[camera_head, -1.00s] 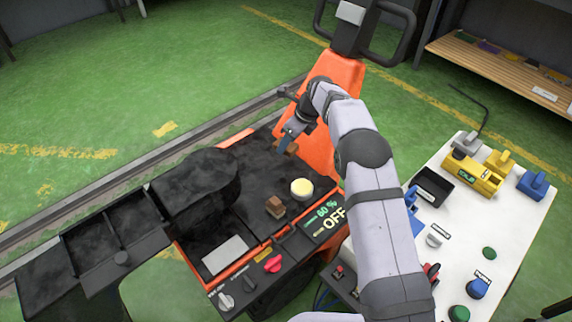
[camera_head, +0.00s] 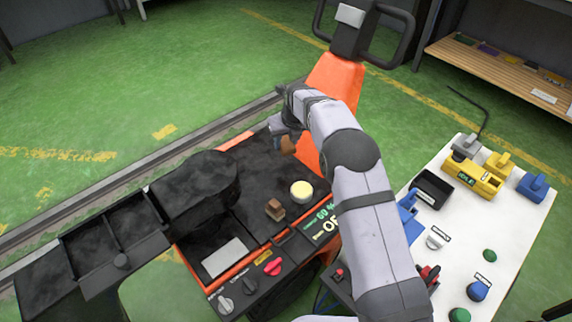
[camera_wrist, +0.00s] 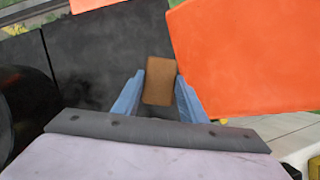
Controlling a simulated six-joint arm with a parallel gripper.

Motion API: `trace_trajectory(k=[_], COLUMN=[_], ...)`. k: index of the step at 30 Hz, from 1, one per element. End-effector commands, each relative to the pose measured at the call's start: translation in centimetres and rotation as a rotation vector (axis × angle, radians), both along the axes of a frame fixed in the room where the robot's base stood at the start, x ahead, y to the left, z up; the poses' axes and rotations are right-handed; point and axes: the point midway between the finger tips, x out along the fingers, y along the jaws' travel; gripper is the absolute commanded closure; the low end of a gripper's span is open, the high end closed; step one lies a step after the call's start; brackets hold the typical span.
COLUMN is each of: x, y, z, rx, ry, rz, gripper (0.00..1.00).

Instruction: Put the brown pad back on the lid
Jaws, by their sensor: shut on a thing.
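My gripper (camera_wrist: 160,92) has its blue fingers on either side of a flat brown pad (camera_wrist: 160,80) and is shut on it. In the head view the brown pad (camera_head: 288,145) shows under my wrist, at the far end of the black lid (camera_head: 240,185), near the orange mast. The wrist view shows the black lid (camera_wrist: 95,62) beyond and left of the pad. I cannot tell whether the pad touches the lid. A second brown block (camera_head: 275,210) sits on the black top, nearer the controls.
A round cream-yellow piece (camera_head: 301,191) stands on the black top beside the second block. The orange mast (camera_wrist: 240,55) is close on the right of my gripper. A white table (camera_head: 490,215) with tools and buttons is at the right. A black rounded housing (camera_head: 195,190) stands left.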

Motion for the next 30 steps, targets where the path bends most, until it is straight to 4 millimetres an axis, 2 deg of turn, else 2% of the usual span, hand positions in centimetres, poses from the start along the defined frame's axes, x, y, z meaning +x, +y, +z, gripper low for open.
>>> trace_trajectory(k=[9,19,27,30], x=[-0.1,0.0,0.0,0.0], y=[0.0,0.0,0.0,0.0], z=[-4.9,-6.1,-9.1,-9.5], rx=[-0.001,0.0,0.0,0.001], ry=[0.004,0.002,0.002,0.0], rz=[0.0,0.0,0.0,0.0], gripper=[0.83,0.83,0.83,0.83])
